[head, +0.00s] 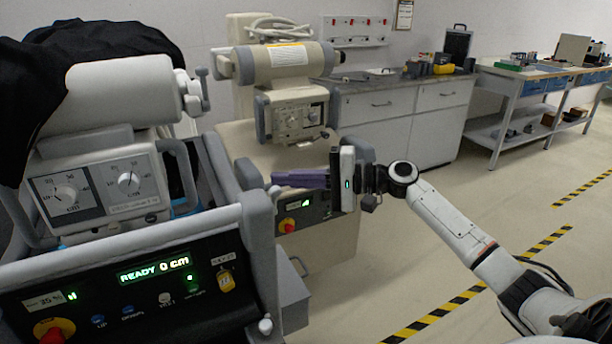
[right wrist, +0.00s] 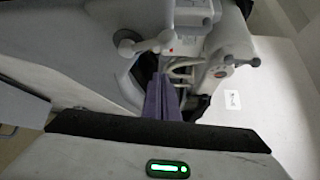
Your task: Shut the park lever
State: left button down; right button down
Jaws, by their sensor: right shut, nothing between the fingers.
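The near cart's dark front panel (head: 130,275) reads "READY 0 cm". My right gripper (head: 275,180) has purple fingers, shut and empty, pointing left beside the near cart's right corner. In the right wrist view the fingers (right wrist: 163,95) point at grey-white cart parts. A light lever-like part with round ends (right wrist: 140,45) and a small red dot is just beyond the tips; I cannot tell whether they touch. A small knob (head: 275,192) shows at the cart corner in the head view. I cannot tell for sure which part is the park lever. My left gripper is not in view.
A black cover (head: 90,50) lies over the near cart's machine (head: 125,90). A second cart with a similar machine (head: 285,62) stands behind my right gripper. Cabinets (head: 400,115) and a workbench (head: 540,75) line the wall. Floor at right is free, with striped tape.

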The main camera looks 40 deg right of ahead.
jog(key=shift+s+a+r+p, duration=0.25)
jog(key=shift+s+a, duration=0.25)
jog(key=shift+s, duration=0.4)
jog(key=shift+s+a+r+p, duration=0.1)
jog(key=shift+s+a+p, duration=0.3)
jog(key=shift+s, duration=0.45)
jog(key=shift+a, duration=0.1)
